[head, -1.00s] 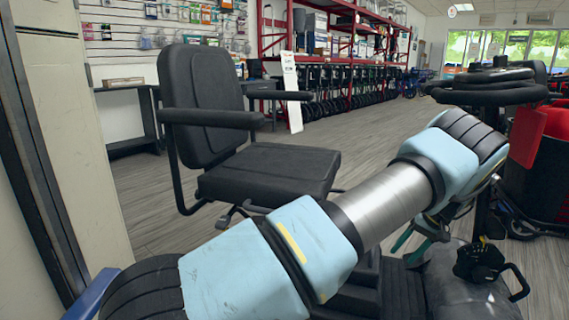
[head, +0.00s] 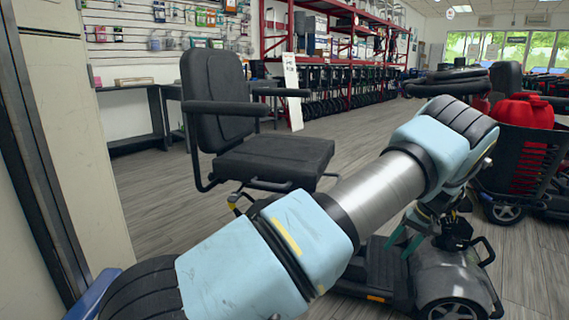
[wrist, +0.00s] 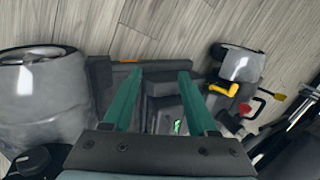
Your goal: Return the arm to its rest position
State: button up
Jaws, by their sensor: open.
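My arm (head: 385,190) reaches from the lower left across the head view, bent at an elbow on the right. My gripper (head: 412,240) hangs below the wrist beside the front of a grey and black mobility scooter (head: 452,277). In the wrist view my gripper (wrist: 158,75) shows two green fingers spread apart, with nothing held between them. Below the fingers lies the scooter's dark floor (wrist: 160,90). Whether the fingers touch the scooter cannot be told.
The scooter's black seat (head: 270,160) stands behind my arm. A red bag (head: 525,110) sits in a black basket (head: 520,155) at right. A cream panel (head: 75,130) is close on the left. Grey floor (head: 370,130) is open beyond the seat.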

jog(key=a+r+n+h, duration=0.1)
jog(key=a+r, duration=0.3)
jog(key=a, duration=0.4)
jog(key=w+a+r+g+h, duration=0.1)
jog(key=a+r, duration=0.2)
jog(key=a, duration=0.4)
jog(key=a+r+n+h, duration=0.1)
jog(key=a+r, duration=0.3)
jog(key=a, duration=0.4)
jog(key=s+a+r+t+h, duration=0.1)
jog(key=s+a+r, duration=0.2)
jog(key=s+a, duration=0.55)
jog(key=s+a+r+h, duration=0.1)
jog(key=s+a+r, duration=0.2)
jog(key=s+a, duration=0.55)
notch_tip(320, 180, up, 36)
jog(key=p, duration=3.6)
